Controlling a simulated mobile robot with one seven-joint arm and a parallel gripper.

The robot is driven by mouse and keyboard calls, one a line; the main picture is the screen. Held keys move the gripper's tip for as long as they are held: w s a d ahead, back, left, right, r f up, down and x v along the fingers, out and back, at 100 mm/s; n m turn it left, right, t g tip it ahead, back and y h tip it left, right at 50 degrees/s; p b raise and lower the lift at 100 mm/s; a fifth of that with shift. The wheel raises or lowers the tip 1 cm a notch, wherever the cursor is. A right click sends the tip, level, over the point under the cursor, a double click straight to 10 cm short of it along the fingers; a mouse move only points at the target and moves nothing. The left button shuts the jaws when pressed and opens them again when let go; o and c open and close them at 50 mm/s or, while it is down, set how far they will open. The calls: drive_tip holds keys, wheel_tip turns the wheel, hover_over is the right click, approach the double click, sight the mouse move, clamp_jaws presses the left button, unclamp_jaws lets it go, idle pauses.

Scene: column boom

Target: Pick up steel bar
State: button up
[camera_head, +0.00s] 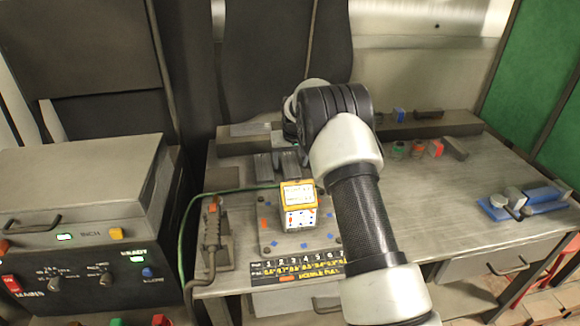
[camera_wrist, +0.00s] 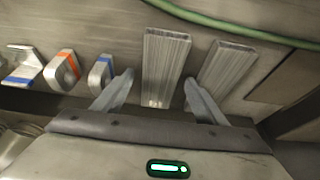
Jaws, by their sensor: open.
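Two grey ribbed steel bars lie side by side on the workbench. In the wrist view, one steel bar (camera_wrist: 166,62) lies between the two spread fingers of my gripper (camera_wrist: 159,78), with a gap visible on each side. The other steel bar (camera_wrist: 226,66) lies just right of the right finger, tilted in the picture. My gripper is open and empty. In the head view the two bars (camera_head: 263,166) show just left of my arm; my fingers are hidden behind the arm there. I cannot tell the fingers' height above the bench.
Left of the fingers in the wrist view are an orange-marked piece (camera_wrist: 62,70) and blue-marked pieces (camera_wrist: 103,72). A green cable (camera_wrist: 230,28) crosses beyond the bars. In the head view, a yellow-topped box (camera_head: 298,206) stands nearer. Blue tools (camera_head: 525,198) lie at right, beside bare bench.

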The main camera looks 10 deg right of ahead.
drive_tip(key=shift+r, duration=0.1)
clamp_jaws()
